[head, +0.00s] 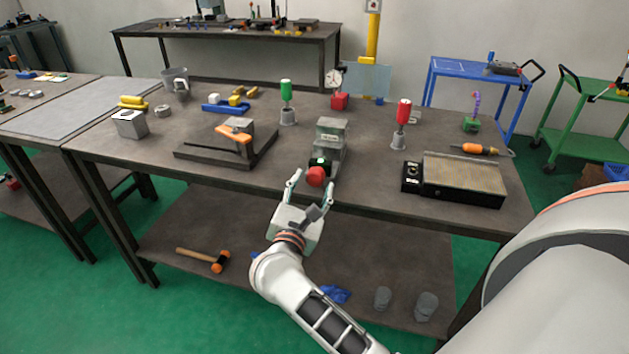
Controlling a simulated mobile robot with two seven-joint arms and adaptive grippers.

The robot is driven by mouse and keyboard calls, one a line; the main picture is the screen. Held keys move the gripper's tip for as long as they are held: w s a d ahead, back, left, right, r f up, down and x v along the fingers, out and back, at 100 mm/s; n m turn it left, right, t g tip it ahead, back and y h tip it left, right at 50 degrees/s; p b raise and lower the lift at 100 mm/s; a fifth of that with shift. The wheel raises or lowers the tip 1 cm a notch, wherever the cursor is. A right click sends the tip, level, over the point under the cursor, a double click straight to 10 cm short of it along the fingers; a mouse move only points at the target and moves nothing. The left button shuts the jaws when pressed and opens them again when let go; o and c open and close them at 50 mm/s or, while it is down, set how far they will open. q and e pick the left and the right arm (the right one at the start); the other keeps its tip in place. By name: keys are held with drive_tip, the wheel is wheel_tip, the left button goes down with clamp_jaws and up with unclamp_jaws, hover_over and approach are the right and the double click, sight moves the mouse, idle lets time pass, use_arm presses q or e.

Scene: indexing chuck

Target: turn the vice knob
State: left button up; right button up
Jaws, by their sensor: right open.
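The vice (331,135) is a grey block-shaped device near the front edge of the workbench, with a dark front part. A round red knob (317,176) sticks out of its front, toward me. My right gripper (313,182) comes up from below with its fingers open. One finger is on the left of the knob and the other on its lower right. I cannot tell whether either finger touches it. My left gripper is out of view.
An orange-handled clamp on a dark plate (190,152) lies left of the vice. A black box with a ribbed plate (464,177) lies to the right. Green (286,90) and red (404,112) handled tools stand behind. A mallet (203,259) lies on the lower shelf.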

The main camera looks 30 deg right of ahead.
drive_tip(key=v, duration=0.5)
idle(0.7)
